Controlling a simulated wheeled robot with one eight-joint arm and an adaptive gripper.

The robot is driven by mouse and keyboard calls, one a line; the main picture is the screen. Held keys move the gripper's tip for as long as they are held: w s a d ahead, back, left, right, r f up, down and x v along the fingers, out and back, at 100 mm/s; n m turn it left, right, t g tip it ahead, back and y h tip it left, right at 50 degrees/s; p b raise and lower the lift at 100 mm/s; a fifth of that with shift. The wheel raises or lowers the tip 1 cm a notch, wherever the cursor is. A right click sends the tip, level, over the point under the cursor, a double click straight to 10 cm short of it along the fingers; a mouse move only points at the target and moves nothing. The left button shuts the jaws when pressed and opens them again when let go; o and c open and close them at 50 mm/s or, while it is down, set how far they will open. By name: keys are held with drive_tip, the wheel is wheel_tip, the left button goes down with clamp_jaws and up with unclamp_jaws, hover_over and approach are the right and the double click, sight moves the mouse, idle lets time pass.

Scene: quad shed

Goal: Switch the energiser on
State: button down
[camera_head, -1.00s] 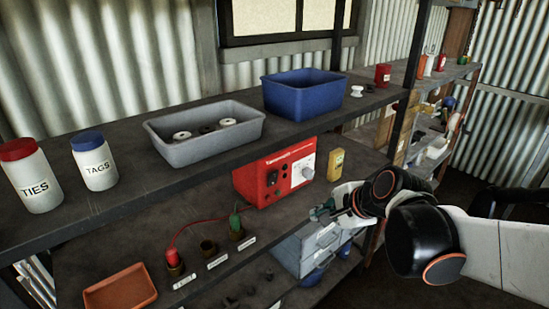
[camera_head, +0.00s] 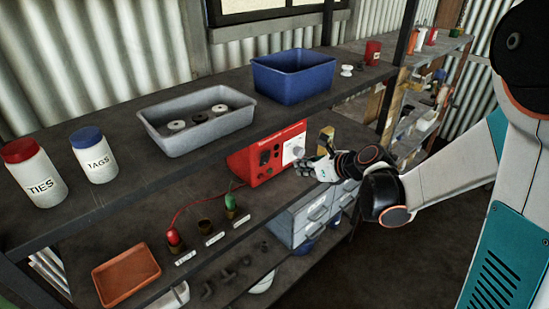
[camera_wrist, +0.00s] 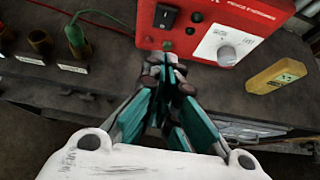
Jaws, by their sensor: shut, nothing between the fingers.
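The energiser is a red box (camera_head: 258,158) on the middle shelf, with a pale front panel. In the wrist view the red box (camera_wrist: 206,12) shows a black rocker switch (camera_wrist: 165,16), small round parts below it, and a white dial (camera_wrist: 227,54) on the panel at right. I cannot tell which way the rocker is set. My gripper (camera_wrist: 165,62) is shut and empty, its fingertips just below the rocker and close to the box's lower front edge; contact is unclear. In the head view my gripper (camera_head: 303,165) is in front of the box's right end.
A yellow device (camera_wrist: 276,76) lies right of the box. A green plug (camera_wrist: 76,38) and a red plug (camera_head: 173,237) sit in labelled holders to the left, with a red cable. The shelf above holds a grey tray (camera_head: 165,148) and a blue bin (camera_head: 254,80). Grey drawers (camera_head: 318,208) stand below.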

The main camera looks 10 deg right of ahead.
drive_tip(key=b, duration=0.3)
approach(266, 160)
wheel_tip(266, 160, down, 3)
drive_tip(key=w+a, duration=0.2)
drive_tip(key=shift+w+a+r, duration=0.15)
drive_tip(key=shift+w+r, duration=0.1)
drive_tip(key=shift+w, duration=0.2)
